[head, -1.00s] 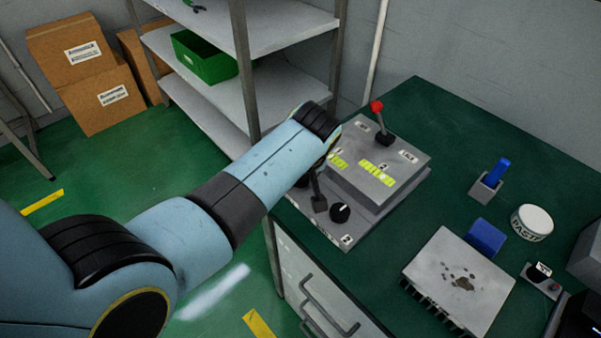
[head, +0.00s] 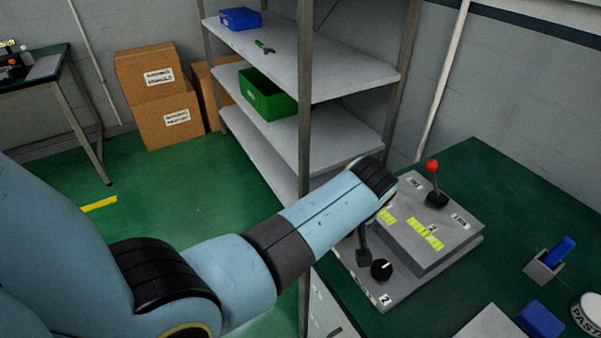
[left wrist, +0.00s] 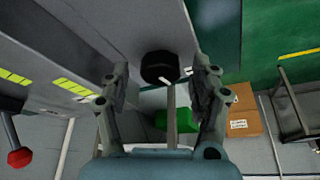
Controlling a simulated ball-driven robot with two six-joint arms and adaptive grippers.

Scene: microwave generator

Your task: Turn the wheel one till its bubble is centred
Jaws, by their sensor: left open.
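The grey device (head: 425,262) on the green bench carries two yellow-green level vials. A black knob (head: 382,269) sits near a label "2". In the left wrist view a black wheel (left wrist: 160,67) lies ahead of and between the fingers of my open left gripper (left wrist: 161,78), apart from them. It appears to be wheel one, though no number shows. Both vials (left wrist: 73,87) show at left; their bubbles are too small to tell. My right gripper is out of view.
A red-tipped lever (head: 432,167) stands at the back of the device. A metal shelf (head: 305,110) with a green bin (head: 268,95) stands close behind my left arm. A blue item in a grey holder (head: 545,266) and a pasta can (head: 589,314) are at right.

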